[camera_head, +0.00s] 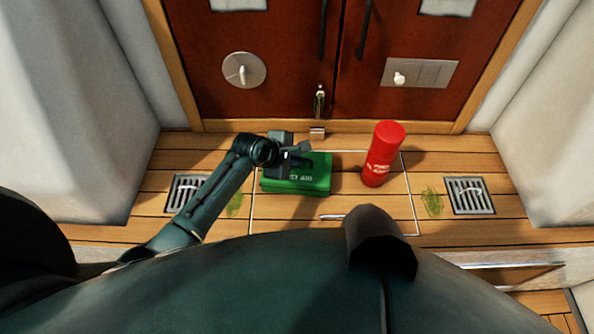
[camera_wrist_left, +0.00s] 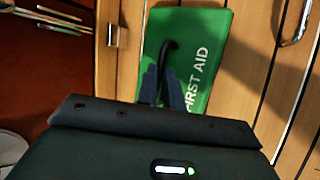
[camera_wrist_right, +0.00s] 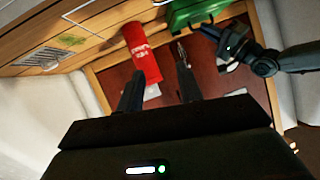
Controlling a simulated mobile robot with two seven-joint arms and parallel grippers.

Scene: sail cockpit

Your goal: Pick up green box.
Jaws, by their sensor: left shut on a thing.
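The green box (camera_head: 315,181) is a first aid case with white lettering, on the wooden floor in front of the red doors. My left gripper (camera_head: 301,157) reaches over its left part. In the left wrist view the box (camera_wrist_left: 208,35) has a dark curved handle (camera_wrist_left: 170,50), and my left gripper (camera_wrist_left: 164,82) is shut on that handle. Whether the box touches the floor is unclear. My right gripper (camera_wrist_right: 160,86) is open and empty, its fingers apart. In the right wrist view the box (camera_wrist_right: 192,12) is at the top edge, partly cut off.
A red cylinder (camera_head: 382,155) stands right of the box, apart from it. Floor drains sit at the left (camera_head: 187,194) and right (camera_head: 469,196). Red doors (camera_head: 290,90) close off the back, and white walls (camera_head: 70,120) flank both sides. A metal handle (camera_head: 332,217) lies in the floor hatch.

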